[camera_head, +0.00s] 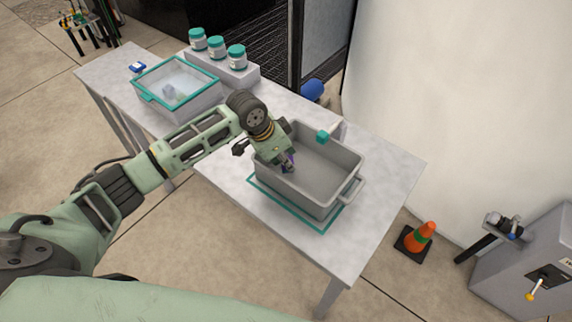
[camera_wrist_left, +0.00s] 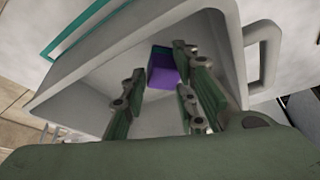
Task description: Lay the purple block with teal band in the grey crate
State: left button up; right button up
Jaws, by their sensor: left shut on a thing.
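The grey crate (camera_head: 345,160) stands on a teal-outlined patch on the table, and its wall also shows in the left wrist view (camera_wrist_left: 85,85). My left gripper (camera_head: 287,167) reaches down inside the crate near its left end. It is shut on the purple block with teal band (camera_wrist_left: 163,72), which sits between the fingers (camera_wrist_left: 163,85) in the left wrist view. In the head view only a sliver of purple (camera_head: 291,158) shows beside the fingers. I cannot tell whether the block touches the crate floor. My right gripper is not in view.
A teal-rimmed clear-lidded box (camera_head: 180,105) stands at the table's far left. Several teal-capped jars (camera_head: 216,47) stand on a grey riser behind it. The table's right end is clear. An orange cone (camera_head: 419,238) stands on the floor.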

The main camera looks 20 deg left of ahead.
pick_arm(q)
jog(key=shift+f, duration=1.5)
jog(key=shift+f, duration=0.1)
jog(key=o, duration=1.1)
jog(key=v, duration=1.2)
jog(key=shift+b, duration=0.3)
